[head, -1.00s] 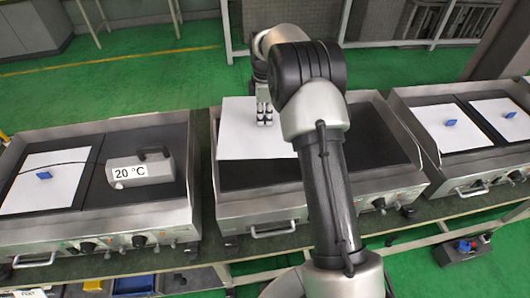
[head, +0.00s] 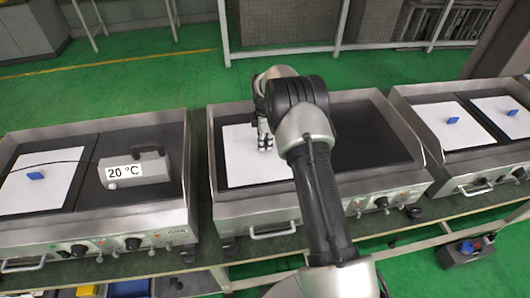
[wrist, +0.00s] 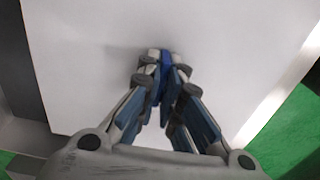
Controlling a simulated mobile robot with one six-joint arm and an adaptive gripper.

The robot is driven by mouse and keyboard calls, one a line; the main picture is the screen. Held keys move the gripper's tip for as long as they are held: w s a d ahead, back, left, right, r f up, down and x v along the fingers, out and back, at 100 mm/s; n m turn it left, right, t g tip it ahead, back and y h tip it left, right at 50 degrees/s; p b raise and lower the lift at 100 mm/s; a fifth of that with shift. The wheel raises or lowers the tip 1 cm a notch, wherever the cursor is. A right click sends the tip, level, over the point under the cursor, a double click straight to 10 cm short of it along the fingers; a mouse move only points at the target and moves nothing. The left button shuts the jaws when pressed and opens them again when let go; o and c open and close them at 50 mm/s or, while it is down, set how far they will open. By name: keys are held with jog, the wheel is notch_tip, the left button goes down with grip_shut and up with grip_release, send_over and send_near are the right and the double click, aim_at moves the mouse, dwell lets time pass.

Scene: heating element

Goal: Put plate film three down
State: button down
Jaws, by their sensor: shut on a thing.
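A white plate film (head: 240,160) lies flat, or very nearly so, over the left part of the middle griddle's dark surface (head: 370,135). My gripper (head: 265,142) is above the middle of this film. In the wrist view my gripper (wrist: 162,72) is shut on the film's small blue handle (wrist: 166,58), and the white sheet (wrist: 85,60) spreads out beneath the fingers. I cannot tell whether the whole sheet touches the griddle. My arm hides the film's right side in the head view.
The left griddle holds a white film (head: 40,190) with a blue handle and a grey device (head: 150,168) reading 20 °C. The right griddle holds two white films (head: 452,122) with blue handles. Raised metal walls edge each griddle. The middle griddle's right half is bare.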

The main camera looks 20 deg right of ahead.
aim_at(265, 151)
jog(key=shift+f+b, duration=0.5)
jog(key=shift+f, duration=1.55)
jog(key=shift+f, duration=0.2)
jog(key=c, duration=1.8)
grip_release()
jog(key=shift+r, duration=0.2)
